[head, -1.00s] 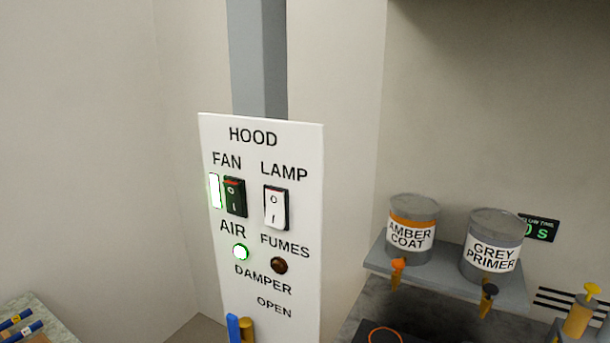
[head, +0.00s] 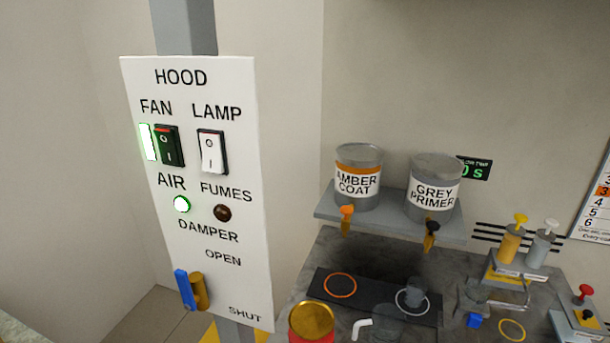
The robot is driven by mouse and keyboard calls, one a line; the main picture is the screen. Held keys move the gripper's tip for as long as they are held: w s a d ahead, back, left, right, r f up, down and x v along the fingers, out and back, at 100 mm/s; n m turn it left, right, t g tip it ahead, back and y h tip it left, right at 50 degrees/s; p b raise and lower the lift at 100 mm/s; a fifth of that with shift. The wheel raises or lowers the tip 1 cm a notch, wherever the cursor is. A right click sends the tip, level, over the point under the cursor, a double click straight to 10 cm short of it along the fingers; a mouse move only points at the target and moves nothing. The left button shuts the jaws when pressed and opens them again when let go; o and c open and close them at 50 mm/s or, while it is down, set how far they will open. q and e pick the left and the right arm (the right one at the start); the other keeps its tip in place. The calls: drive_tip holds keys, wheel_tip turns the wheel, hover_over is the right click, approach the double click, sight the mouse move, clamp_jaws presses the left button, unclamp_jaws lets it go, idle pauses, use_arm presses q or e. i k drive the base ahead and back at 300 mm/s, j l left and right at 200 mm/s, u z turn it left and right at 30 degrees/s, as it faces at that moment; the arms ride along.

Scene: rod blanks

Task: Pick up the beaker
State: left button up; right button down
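A small clear grey glass vessel (head: 416,291) stands at the white ring on a dark mat (head: 376,299), under the grey primer can. A larger clear vessel (head: 388,324) stands in front of the mat, partly overlapping it in view. Neither of my grippers is in view.
The hood panel (head: 215,260) rises at the left with a blue damper lever (head: 184,290). The amber coat can (head: 358,182) and grey primer can (head: 433,194) sit on a shelf (head: 330,208) above the mat. A gold-topped red can (head: 311,320) stands at the front.

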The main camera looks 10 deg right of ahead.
sight(415, 293)
drive_tip(key=k+j+z, duration=0.4)
drive_tip(key=k+j, duration=0.4)
